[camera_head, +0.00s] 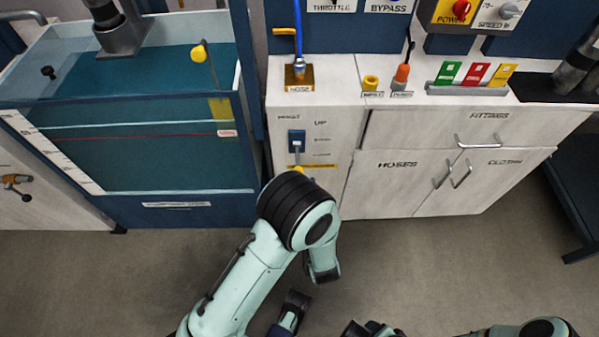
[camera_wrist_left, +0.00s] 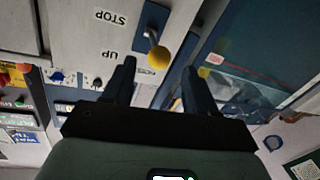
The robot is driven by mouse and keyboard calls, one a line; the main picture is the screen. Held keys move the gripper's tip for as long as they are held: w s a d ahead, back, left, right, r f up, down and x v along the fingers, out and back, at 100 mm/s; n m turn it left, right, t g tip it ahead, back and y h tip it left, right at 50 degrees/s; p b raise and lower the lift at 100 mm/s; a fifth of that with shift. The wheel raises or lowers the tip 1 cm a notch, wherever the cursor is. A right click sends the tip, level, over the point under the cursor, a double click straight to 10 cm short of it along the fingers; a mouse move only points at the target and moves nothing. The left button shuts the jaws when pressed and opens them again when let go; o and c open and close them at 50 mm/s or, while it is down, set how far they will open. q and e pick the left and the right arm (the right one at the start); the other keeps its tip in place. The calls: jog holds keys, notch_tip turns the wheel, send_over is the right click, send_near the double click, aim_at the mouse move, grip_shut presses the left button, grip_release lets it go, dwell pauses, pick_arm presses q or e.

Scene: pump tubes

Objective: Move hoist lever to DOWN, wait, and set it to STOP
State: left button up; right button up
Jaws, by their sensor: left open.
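The hoist lever (camera_head: 298,169) has a yellow ball knob and stands out from a blue plate (camera_head: 296,141) on the white cabinet front. The knob (camera_wrist_left: 159,57) also shows in the left wrist view, with the STOP and UP labels upside down beside it. I cannot tell the exact lever setting. My left gripper (camera_wrist_left: 160,88) is open and empty. Its dark fingers point toward the lever, and the knob appears between and beyond the fingertips, with no visible contact. In the head view my left arm's black joint sits just below the lever and the gripper cannot be made out clearly.
A blue-framed water tank (camera_head: 170,150) stands left of the cabinet. Cabinet doors (camera_head: 385,185) and a drawer with handles (camera_head: 490,140) are to the right. An orange-handled tool (camera_head: 401,76) and coloured tags (camera_head: 475,74) are on top. The floor (camera_head: 450,260) in front looks clear.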

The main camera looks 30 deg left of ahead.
aim_at(297, 159)
pick_arm(q)
jog(key=x, duration=0.6)
jog(key=shift+b, duration=0.3)
grip_shut()
